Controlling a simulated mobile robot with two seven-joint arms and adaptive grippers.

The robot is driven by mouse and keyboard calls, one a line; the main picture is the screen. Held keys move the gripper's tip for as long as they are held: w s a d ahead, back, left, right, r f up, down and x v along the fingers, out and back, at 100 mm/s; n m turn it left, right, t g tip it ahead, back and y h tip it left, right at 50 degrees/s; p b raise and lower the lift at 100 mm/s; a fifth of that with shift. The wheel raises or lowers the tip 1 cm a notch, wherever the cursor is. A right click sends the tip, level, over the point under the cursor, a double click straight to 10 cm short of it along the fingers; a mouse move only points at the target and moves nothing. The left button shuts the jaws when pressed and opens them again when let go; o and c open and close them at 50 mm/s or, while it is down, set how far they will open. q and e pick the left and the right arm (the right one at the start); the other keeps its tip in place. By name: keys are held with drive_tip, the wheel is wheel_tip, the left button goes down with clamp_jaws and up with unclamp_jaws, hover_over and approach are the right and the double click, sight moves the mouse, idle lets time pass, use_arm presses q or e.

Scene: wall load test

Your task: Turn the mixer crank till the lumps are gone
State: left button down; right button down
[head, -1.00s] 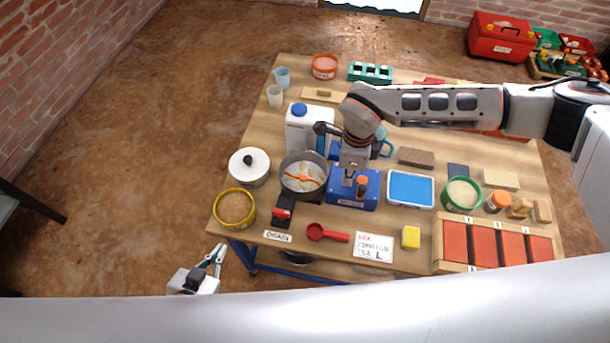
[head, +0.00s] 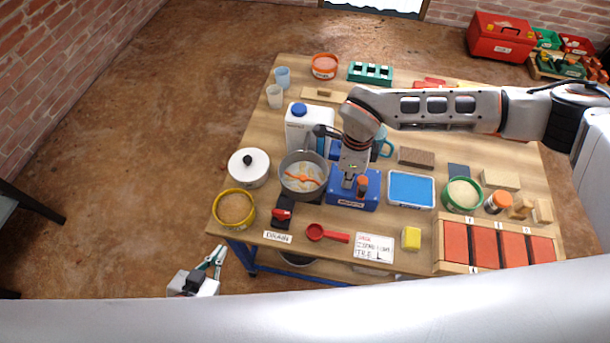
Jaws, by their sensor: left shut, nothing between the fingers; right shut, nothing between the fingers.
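Whether lumps are in the mix is too small to tell. My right gripper (head: 349,183) points down over the blue box, just left of the knob. It is shut and holds nothing; I cannot tell whether it touches the crank. My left gripper (head: 216,258) is shut and empty, off the table's front left corner.
A white jug (head: 297,135) stands behind the pot. A white lidded pot (head: 248,165) and a yellow-rimmed bowl (head: 234,208) are at left.

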drive_tip(key=shift+r+p, duration=0.5)
drive_tip(key=shift+r, duration=0.15)
idle(0.5)
